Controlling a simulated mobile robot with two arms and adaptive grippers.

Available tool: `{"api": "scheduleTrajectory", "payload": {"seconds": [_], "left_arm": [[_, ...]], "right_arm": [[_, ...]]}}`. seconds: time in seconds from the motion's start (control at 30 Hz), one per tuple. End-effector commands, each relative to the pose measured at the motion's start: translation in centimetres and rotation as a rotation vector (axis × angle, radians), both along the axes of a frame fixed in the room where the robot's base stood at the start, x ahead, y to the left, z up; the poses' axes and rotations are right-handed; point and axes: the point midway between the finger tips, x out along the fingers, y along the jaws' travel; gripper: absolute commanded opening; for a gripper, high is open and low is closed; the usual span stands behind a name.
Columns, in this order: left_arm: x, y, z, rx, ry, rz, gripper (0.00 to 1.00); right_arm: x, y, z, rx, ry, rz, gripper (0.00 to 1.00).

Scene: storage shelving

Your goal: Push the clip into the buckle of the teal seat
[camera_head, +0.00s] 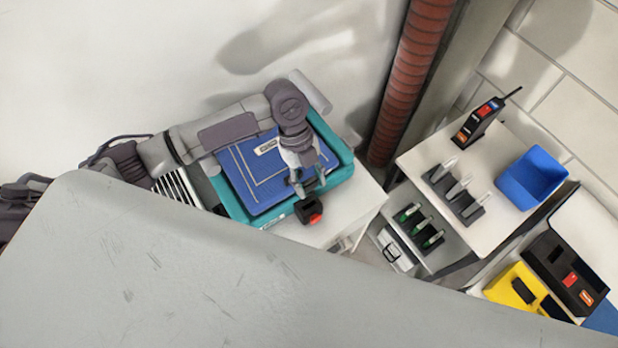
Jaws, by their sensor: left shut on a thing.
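The teal seat (342,173) has a raised teal rim around a blue cushion and sits on a white surface left of centre. The buckle (309,210), a black block with a red button, is at the seat's front edge. My left gripper (307,186) reaches over the seat from the left and points down, just above the buckle in the picture. It is shut on the clip, which is small and mostly hidden by the fingers. I cannot tell whether the clip touches the buckle. My right gripper is not in view.
A red-brown pipe (411,80) rises behind the seat. To the right, a white shelf unit (483,225) holds a radio (478,121), a rack (458,195) and a blue bin (532,178). A yellow case (515,290) is lower right. A scuffed grey surface (200,275) fills the foreground.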

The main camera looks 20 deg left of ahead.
Motion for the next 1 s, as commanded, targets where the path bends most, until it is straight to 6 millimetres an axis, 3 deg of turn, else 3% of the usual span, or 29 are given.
{"api": "scheduleTrajectory", "payload": {"seconds": [0.5,1.0], "left_arm": [[0.0,0.0,-5.0,0.0,0.001,0.002,0.13],[0.0,0.0,-5.5,-0.001,0.001,0.001,0.13]], "right_arm": [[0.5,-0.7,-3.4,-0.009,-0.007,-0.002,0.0],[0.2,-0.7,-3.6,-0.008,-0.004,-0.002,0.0]]}}
